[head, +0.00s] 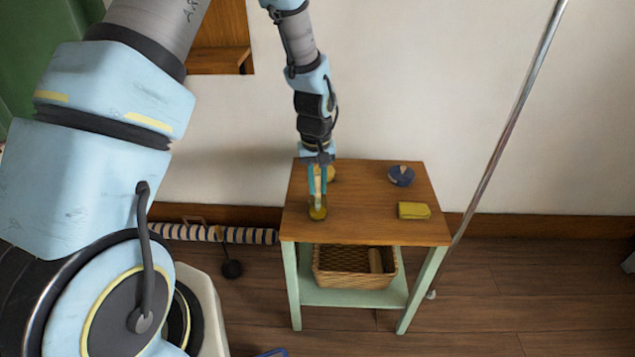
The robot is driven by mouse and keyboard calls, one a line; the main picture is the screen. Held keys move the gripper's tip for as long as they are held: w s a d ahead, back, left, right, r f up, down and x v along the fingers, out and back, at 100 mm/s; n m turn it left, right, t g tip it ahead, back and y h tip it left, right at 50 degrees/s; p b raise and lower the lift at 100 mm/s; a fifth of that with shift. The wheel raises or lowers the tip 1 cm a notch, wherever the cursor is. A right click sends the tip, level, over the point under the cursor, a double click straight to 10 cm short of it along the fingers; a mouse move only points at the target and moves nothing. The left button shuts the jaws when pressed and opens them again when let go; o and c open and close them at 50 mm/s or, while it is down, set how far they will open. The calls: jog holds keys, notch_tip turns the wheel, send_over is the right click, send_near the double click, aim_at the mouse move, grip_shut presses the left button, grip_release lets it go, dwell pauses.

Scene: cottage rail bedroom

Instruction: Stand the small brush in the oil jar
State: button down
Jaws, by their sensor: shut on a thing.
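My gripper (318,192) points down over the left part of the small wooden-topped table (365,228). Its teal fingers are shut on a thin pale upright thing, which looks like the small brush (318,184). Directly below the fingertips is a small amber jar (318,213), which looks like the oil jar, near the table's front left. The brush's lower end is at the jar's mouth in this view. I cannot tell whether it is inside or just above it, or whether it touches the jar.
A round yellowish thing (329,173) is partly hidden behind my gripper. A dark blue round tin (401,176) and a yellow block or cloth (413,211) are on the right of the tabletop. A wicker basket (355,280) sits on the lower shelf. A metal pole (505,130) slants at right.

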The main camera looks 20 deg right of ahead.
jog(key=c, duration=0.8)
grip_release()
jog(key=shift+f, duration=0.1)
jog(key=shift+f, duration=0.1)
jog(key=shift+f+b, duration=0.25)
jog(key=shift+b, duration=0.2)
jog(key=r, duration=0.3)
jog(key=r+b, duration=0.1)
jog(key=r, duration=0.7)
jog(key=shift+s+a+r, duration=0.1)
jog(key=shift+a, duration=0.15)
jog(key=shift+s+a+r+n+t+p, duration=0.55)
jog(key=shift+a+r, duration=0.85)
jog(key=shift+a, duration=3.55)
jog(key=shift+s+a+r+n+t+p, duration=0.2)
jog(key=shift+s+a+r, duration=0.85)
jog(key=shift+a, duration=3.95)
jog(key=shift+s+a+r+n+t+p, duration=0.15)
jog(key=shift+s+a+r+n+p, duration=0.3)
jog(key=shift+a+r, duration=2.9)
